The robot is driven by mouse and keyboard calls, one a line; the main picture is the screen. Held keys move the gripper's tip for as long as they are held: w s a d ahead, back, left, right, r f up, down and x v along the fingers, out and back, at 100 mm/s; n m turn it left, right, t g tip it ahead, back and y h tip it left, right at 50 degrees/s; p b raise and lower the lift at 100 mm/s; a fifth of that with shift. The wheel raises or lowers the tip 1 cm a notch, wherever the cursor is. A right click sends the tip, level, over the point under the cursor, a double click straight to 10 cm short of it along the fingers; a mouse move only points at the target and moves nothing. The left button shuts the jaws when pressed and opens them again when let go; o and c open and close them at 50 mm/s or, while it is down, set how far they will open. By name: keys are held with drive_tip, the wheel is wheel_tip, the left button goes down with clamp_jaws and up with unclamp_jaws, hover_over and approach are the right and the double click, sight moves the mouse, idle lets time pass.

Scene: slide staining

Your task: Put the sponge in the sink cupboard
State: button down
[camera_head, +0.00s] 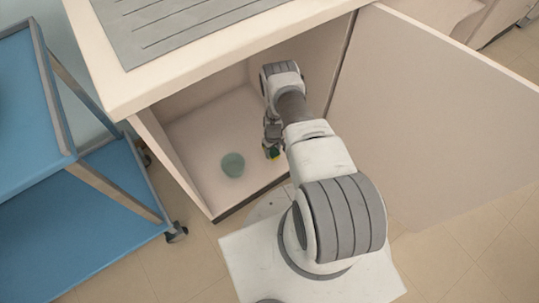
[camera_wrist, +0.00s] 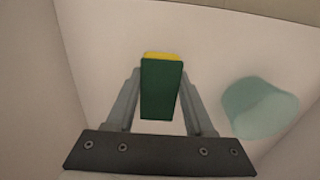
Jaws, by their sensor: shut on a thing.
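The sponge (camera_wrist: 160,88), dark green with a yellow layer, is between the fingers of my gripper (camera_wrist: 161,100) in the wrist view. My gripper is shut on it. In the head view the sponge (camera_head: 273,153) shows small at the end of my gripper (camera_head: 271,143), inside the open sink cupboard (camera_head: 192,137). I cannot tell whether the sponge touches the cupboard floor. The cupboard door (camera_head: 425,110) stands wide open to the right. My arm hides part of the cupboard's right side.
A pale green rounded object (camera_head: 232,164) is on the cupboard floor, left of my gripper; it also shows in the wrist view (camera_wrist: 258,107). A blue trolley (camera_head: 75,235) stands left of the cupboard. The ribbed sink top (camera_head: 180,22) is above the opening.

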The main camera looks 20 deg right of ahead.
sight(273, 155)
drive_tip(key=shift+f+b, duration=0.8)
drive_tip(key=shift+f, duration=1)
drive_tip(key=shift+f, duration=0.2)
drive_tip(key=shift+c, duration=1.4)
unclamp_jaws()
